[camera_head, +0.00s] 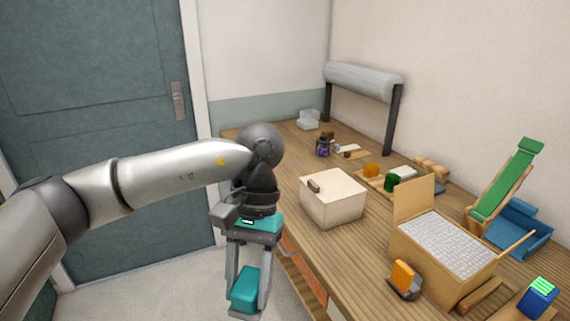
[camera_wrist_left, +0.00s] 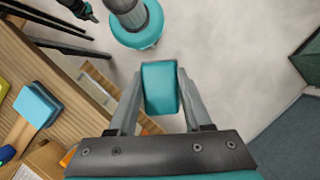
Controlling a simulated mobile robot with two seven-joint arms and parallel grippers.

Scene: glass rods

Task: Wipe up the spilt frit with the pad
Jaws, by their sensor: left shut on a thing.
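My left gripper (camera_head: 247,290) points down off the near left edge of the workbench and is shut on a teal block-shaped pad (camera_head: 244,288). In the left wrist view the pad (camera_wrist_left: 160,88) sits between the two fingers, over pale floor and clear of the bench. No spilt frit can be made out in either view. My right gripper does not show clearly in either view.
The wooden workbench (camera_head: 283,187) carries a cream box (camera_head: 333,198), an open carton (camera_head: 440,245), an orange block (camera_head: 403,275), a green sloped piece (camera_head: 505,185) and a blue tray (camera_head: 518,225). A roll on a stand (camera_head: 362,80) is at the back. A door (camera_head: 95,130) is at left.

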